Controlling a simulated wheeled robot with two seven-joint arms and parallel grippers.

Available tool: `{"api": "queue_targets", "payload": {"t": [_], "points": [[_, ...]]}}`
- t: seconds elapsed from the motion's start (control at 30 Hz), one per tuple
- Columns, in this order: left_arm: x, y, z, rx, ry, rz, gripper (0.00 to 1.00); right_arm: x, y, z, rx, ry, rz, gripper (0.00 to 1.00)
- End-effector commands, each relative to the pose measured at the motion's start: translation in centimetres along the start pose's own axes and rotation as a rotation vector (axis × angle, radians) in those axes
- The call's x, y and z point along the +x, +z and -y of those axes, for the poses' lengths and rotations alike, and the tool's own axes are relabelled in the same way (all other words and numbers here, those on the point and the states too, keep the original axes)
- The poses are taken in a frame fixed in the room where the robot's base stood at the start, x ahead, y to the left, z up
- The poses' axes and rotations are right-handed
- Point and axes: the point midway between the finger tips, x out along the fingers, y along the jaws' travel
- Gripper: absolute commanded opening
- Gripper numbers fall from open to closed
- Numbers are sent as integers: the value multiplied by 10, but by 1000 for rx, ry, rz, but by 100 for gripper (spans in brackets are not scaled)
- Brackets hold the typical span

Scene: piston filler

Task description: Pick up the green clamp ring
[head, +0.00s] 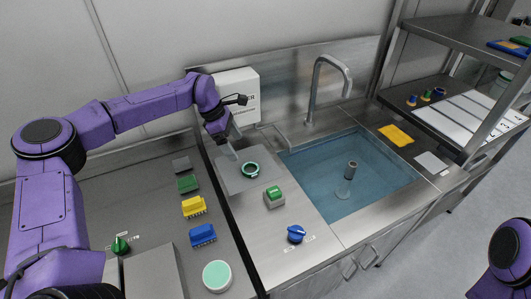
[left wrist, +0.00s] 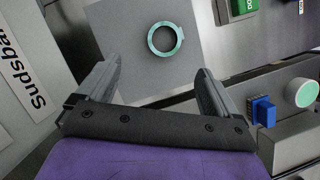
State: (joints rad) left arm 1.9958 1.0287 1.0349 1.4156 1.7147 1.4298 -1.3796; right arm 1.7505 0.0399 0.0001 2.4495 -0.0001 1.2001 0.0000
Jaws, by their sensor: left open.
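The green clamp ring (head: 250,170) lies flat on a grey square plate (head: 232,184) on the steel counter beside the sink. In the left wrist view the ring (left wrist: 152,39) lies beyond the fingertips, roughly between their lines. My left gripper (head: 232,145) is above the plate, just left of and behind the ring. In the left wrist view my left gripper (left wrist: 158,75) is open with nothing between its fingers. Part of my right arm shows at the lower right edge of the head view; its gripper is out of frame.
A water-filled sink (head: 310,170) with a tall faucet (head: 312,90) lies right of the plate. A white box (head: 238,95) stands behind. A green button block (head: 274,194), a blue knob (head: 296,234) and several coloured blocks, including a yellow one (head: 194,207), are nearer.

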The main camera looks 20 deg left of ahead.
Motion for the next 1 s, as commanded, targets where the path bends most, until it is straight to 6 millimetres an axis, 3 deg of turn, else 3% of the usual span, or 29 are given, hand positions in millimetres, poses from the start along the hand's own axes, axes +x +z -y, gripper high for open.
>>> {"api": "queue_targets", "payload": {"t": [0.17, 0.7, 0.97, 1.0], "points": [[12, 0, 6, 10, 2, 15, 94, -5, -2, -1, -1, 1, 2, 43], [105, 6, 0, 8, -11, 6, 94, -39, -16, -4, 0, 0, 0, 43], [112, 5, -1, 7, -10, 6, 94, -38, -15, -4, 0, 1, 1, 43], [112, 5, -1, 7, -10, 7, 81, -38, -15, -4, 0, 1, 1, 43]]}}
